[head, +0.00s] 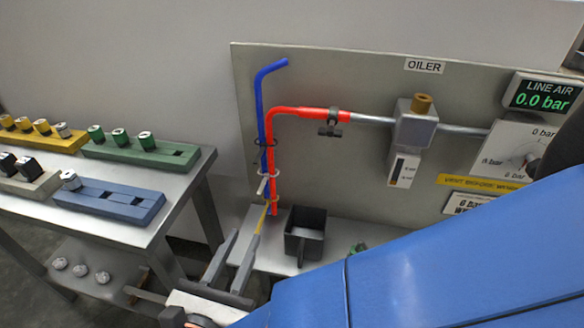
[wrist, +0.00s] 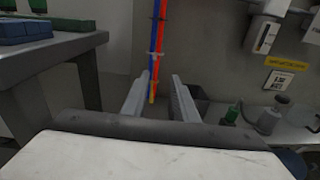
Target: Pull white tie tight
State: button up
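A red hose (head: 271,150) and a blue hose (head: 260,115) run down side by side at the panel. A white tie (head: 264,175) loops around them, with a short pale tail (head: 261,187) hanging at its left. A black tie (head: 259,143) sits above it and a yellow tie (head: 275,200) below, its yellow tail (head: 262,220) pointing down. My gripper (head: 246,236) is open, below and in front of the hoses, apart from the white tie. In the wrist view my gripper (wrist: 161,75) has its fingers apart, with the hoses' lower end behind the gap.
A dark open bin (head: 305,240) stands right of the hoses on the bench. A side table (head: 190,172) with several coloured blocks is at the left. The oiler (head: 415,130) and its grey pipe are on the panel at the right. My blue arm covers the lower right.

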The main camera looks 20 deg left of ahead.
aim_at(262, 187)
jog(key=shift+n+y, duration=0.3)
jog(key=w, duration=0.5)
jog(key=w+a, duration=0.1)
jog(key=w, duration=0.4)
jog(key=w+a, duration=0.1)
jog(key=w, duration=0.5)
jog(key=shift+w+a, duration=0.1)
jog(key=shift+a, duration=0.1)
grip_shut()
dwell(1.1)
